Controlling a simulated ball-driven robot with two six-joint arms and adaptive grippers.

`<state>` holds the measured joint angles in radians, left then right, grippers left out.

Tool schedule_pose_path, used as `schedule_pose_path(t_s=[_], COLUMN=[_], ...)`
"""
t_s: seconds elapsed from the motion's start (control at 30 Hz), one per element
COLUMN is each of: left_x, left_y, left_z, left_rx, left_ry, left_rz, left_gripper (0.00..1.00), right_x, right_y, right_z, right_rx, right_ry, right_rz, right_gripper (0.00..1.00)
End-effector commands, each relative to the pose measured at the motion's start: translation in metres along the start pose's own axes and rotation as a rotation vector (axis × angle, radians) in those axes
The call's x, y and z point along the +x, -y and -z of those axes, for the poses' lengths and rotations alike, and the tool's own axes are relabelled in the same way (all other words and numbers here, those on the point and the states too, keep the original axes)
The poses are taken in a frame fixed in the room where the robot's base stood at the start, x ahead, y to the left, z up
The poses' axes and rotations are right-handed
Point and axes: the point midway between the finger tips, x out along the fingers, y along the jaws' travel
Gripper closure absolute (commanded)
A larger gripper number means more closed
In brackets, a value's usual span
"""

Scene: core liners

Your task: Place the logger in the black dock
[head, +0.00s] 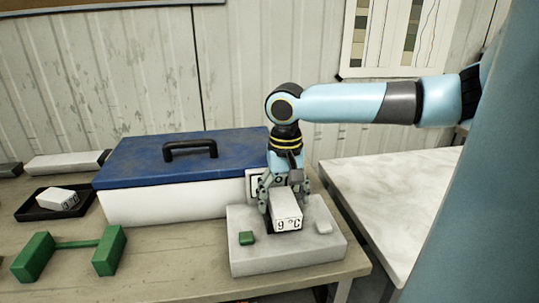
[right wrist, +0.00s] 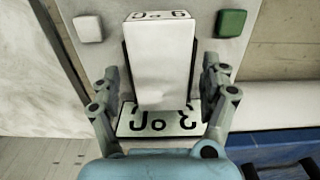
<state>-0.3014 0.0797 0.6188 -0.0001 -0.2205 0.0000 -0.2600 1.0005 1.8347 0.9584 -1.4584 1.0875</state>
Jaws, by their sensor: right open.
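A white block marked "9 °C", which looks like the logger (head: 288,213), stands on a grey base (head: 292,257) at the table's right end. In the right wrist view the logger (right wrist: 160,60) has dark strips along both sides, possibly the black dock; how deep it sits is unclear. My right gripper (head: 280,200) is open and comes down from above, with a finger on either side of the logger; contact cannot be told. A similar white block (head: 58,199) lies in a black tray (head: 38,213) at the far left. My left gripper is not in view.
The grey base bears a green button (head: 246,238) and a white button (head: 323,228). A blue-lidded white box (head: 150,207) stands close behind and left. A green dumbbell-shaped piece (head: 75,244) lies front left. A pale marble table (head: 400,190) is at right.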

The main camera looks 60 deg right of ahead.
Motion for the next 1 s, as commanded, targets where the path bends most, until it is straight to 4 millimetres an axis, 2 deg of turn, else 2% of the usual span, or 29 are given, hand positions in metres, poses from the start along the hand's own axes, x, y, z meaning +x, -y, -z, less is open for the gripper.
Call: schedule_pose_path(t_s=[0.2,0.43,0.6,1.0], left_x=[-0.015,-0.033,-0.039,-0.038], left_y=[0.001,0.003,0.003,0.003], left_z=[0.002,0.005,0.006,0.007], left_rx=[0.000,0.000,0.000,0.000], left_ry=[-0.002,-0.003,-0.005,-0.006], left_rz=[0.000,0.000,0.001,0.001], left_gripper=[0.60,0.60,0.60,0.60], right_x=[-0.054,-0.097,-0.108,-0.107], right_y=[-0.001,-0.001,0.000,0.000], right_z=[0.001,0.001,0.000,0.000], right_rx=[-0.006,-0.003,-0.001,-0.001], right_ry=[-0.005,-0.003,-0.001,-0.001], right_rz=[-0.006,-0.004,-0.001,0.001], right_gripper=[0.21,0.21,0.21,0.21])
